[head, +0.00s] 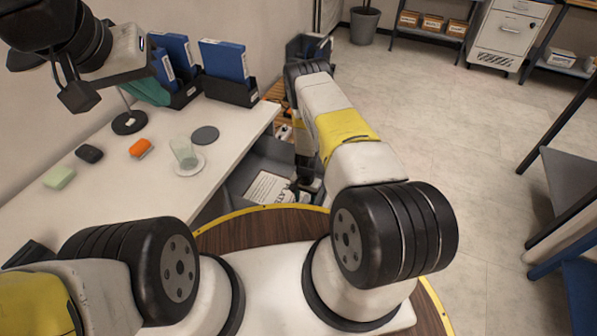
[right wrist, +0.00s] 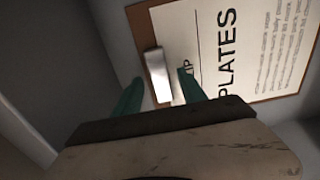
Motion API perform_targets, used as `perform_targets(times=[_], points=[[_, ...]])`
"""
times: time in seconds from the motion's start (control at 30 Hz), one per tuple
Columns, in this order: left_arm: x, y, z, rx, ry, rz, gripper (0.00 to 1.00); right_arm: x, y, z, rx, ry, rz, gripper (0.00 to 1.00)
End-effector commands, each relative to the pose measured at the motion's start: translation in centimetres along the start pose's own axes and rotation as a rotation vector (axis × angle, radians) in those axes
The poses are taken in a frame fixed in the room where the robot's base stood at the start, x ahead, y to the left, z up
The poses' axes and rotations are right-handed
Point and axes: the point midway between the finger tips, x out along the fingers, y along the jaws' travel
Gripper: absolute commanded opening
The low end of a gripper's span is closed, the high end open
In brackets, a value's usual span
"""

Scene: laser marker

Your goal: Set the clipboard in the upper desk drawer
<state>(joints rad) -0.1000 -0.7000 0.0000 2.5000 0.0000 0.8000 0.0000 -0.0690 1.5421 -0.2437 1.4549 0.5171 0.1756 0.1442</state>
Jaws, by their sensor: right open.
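The clipboard (right wrist: 240,45) has a brown board, a white printed sheet reading "PLATES" and a silver clip. In the right wrist view it lies flat on a grey surface just beyond my right gripper (right wrist: 158,90). The green fingers are spread apart near the clip, with nothing clearly held between them. In the head view the clipboard (head: 268,188) lies inside the open grey desk drawer (head: 240,180), under the desk's right edge. My right arm hides part of the drawer, and its fingertips are hidden there. My left gripper (head: 72,90) hangs above the desk at upper left, apart from the drawer.
The white desk (head: 165,212) holds an orange block (head: 139,147), a black mouse-like item (head: 89,153), a green block (head: 59,177), a glass (head: 184,153), a dark coaster (head: 205,135) and blue binders (head: 223,62). Open floor (head: 440,125) lies to the right.

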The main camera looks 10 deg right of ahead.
Motion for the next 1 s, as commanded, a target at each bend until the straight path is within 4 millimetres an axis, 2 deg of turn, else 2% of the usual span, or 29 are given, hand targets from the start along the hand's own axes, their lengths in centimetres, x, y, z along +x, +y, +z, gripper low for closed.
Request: perform_targets(times=[0.4, 0.67, 0.73, 0.77, 0.87, 1.0], points=[[0.0, 0.0, 0.0, 0.0, 0.0, 0.0, 0.0, -8.5, -0.1, 0.0, 0.0, 0.002, -0.002, 0.49], [0.0, 0.0, 0.0, 0.0, 0.0, 0.0, 0.0, -11.5, -0.1, -0.1, -0.001, 0.001, -0.004, 0.49], [0.0, 0.0, 0.0, 0.0, 0.0, 0.0, 0.0, -12.9, -0.6, -0.4, -0.005, 0.005, -0.017, 0.49], [0.0, 0.0, 0.0, 0.0, 0.0, 0.0, 0.0, -13.9, -0.9, -0.7, -0.008, 0.007, -0.026, 0.49], [0.0, 0.0, 0.0, 0.0, 0.0, 0.0, 0.0, -18.7, -2.2, -1.6, -0.026, 0.018, -0.07, 0.49], [0.0, 0.0, 0.0, 0.0, 0.0, 0.0, 0.0, -27.9, -3.9, -2.2, -0.076, 0.038, -0.152, 0.49]])
